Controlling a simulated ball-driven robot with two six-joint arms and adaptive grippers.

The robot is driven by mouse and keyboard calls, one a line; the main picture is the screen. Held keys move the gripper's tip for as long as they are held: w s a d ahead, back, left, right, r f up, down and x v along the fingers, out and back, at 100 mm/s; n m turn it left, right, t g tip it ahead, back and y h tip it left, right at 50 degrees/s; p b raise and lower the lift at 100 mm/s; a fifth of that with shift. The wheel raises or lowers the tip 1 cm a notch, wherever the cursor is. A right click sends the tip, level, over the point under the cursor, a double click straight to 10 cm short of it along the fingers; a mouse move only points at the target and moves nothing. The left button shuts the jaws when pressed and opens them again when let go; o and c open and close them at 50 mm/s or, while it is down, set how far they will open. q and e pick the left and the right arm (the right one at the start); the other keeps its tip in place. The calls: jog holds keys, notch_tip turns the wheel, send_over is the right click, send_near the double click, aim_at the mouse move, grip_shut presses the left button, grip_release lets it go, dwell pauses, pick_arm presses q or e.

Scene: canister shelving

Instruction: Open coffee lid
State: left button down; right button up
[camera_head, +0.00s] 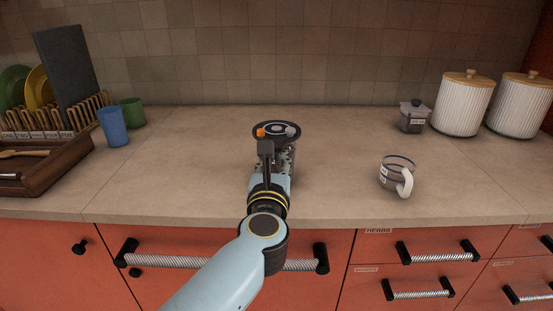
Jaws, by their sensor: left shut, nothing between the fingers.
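My left gripper (264,142) is shut and empty at the middle of the counter, at the end of my pale blue arm. A dark round top with a pale ring (277,128) shows just beyond and around its tip. My gripper hides most of what is below this top, and I cannot tell whether they touch. I cannot tell for sure whether this is the coffee lid. A small grey jar (412,118) with a dark knobbed lid and a small label stands at the back right, its lid on; the label is too small to read. My right gripper is not in view.
Two white ribbed canisters (462,106) with wooden lids stand at the back right. A white mug (396,175) is at the right. A blue cup (113,127), a green cup (133,112) and a dish rack (80,112) are at the left. The counter (190,160) between is clear.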

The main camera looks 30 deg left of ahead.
aim_at(275, 140)
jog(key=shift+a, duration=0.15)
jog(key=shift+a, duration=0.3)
pick_arm(q)
jog(key=shift+r, duration=0.15)
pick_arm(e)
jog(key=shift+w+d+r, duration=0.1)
pick_arm(q)
jog(key=shift+r+p, duration=0.45)
jog(key=shift+p, duration=0.1)
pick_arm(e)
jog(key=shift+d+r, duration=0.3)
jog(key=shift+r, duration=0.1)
pick_arm(q)
jog(key=shift+w+a+r+p, duration=0.1)
jog(key=shift+w+r+p, duration=0.1)
jog(key=shift+r+p, duration=0.55)
jog(key=shift+w+a+r+p, duration=0.1)
jog(key=shift+w+r+p, duration=0.05)
jog(key=shift+r+p, duration=0.5)
jog(key=shift+w+r+p, duration=0.15)
jog(key=shift+r+p, duration=0.55)
jog(key=shift+r, duration=0.2)
jog(key=shift+a, duration=0.1)
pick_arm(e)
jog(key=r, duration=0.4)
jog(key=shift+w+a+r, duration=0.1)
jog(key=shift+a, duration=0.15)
